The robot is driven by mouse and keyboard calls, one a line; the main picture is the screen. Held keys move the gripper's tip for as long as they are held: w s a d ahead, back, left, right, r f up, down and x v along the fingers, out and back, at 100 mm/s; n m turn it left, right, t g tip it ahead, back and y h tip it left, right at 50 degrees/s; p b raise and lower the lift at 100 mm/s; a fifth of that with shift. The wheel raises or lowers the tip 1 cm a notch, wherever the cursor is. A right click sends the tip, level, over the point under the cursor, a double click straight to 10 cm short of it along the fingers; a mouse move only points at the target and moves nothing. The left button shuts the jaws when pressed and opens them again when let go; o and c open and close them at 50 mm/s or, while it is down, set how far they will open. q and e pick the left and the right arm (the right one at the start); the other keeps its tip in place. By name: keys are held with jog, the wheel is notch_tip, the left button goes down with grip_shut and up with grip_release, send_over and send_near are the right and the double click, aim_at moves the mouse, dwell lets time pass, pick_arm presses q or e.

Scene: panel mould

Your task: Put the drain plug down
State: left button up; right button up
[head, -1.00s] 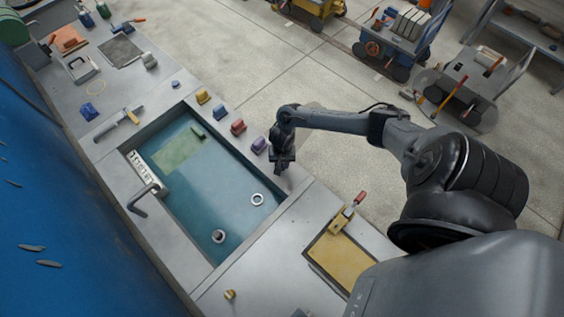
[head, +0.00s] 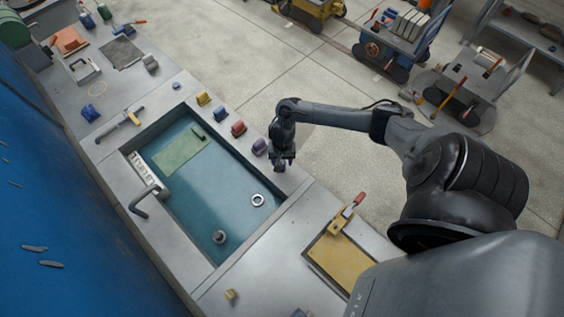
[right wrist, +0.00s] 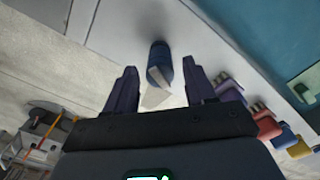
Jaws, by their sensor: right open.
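A dark blue cylindrical piece, which looks like the drain plug (right wrist: 159,66), shows between and beyond my right gripper's fingers in the right wrist view. It is over the pale counter rim, and I cannot tell exactly how it rests. My right gripper (right wrist: 160,88) is open, with a gap on each side of the plug. In the head view my right gripper (head: 281,160) is low over the near right rim of the water basin (head: 215,185). My left gripper is not in view.
Several coloured blocks line the rim, the purple block (head: 260,147) closest to my gripper. A ring (head: 257,200) and a round fitting (head: 219,237) are in the basin. A yellow board (head: 340,258) with a red-handled tool lies on the right. The counter's outer edge is close.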

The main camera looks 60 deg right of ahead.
aim_at(281, 163)
notch_tip(281, 163, up, 8)
jog(key=shift+f+p, duration=0.1)
jog(key=shift+p, duration=0.7)
jog(key=shift+w+a, duration=0.1)
jog(key=shift+a, duration=0.25)
jog(key=w+a+r+n+t, duration=0.1)
jog(key=a+n+t, duration=0.6)
jog(key=a, duration=1.1)
jog(key=s+a+r+n+g, duration=0.2)
jog(key=s+r+n+g, duration=0.1)
jog(key=s+r+n, duration=0.4)
jog(key=s+r, duration=0.3)
jog(key=r, duration=0.1)
jog(key=shift+s+a, duration=0.35)
jog(key=shift+a, duration=0.05)
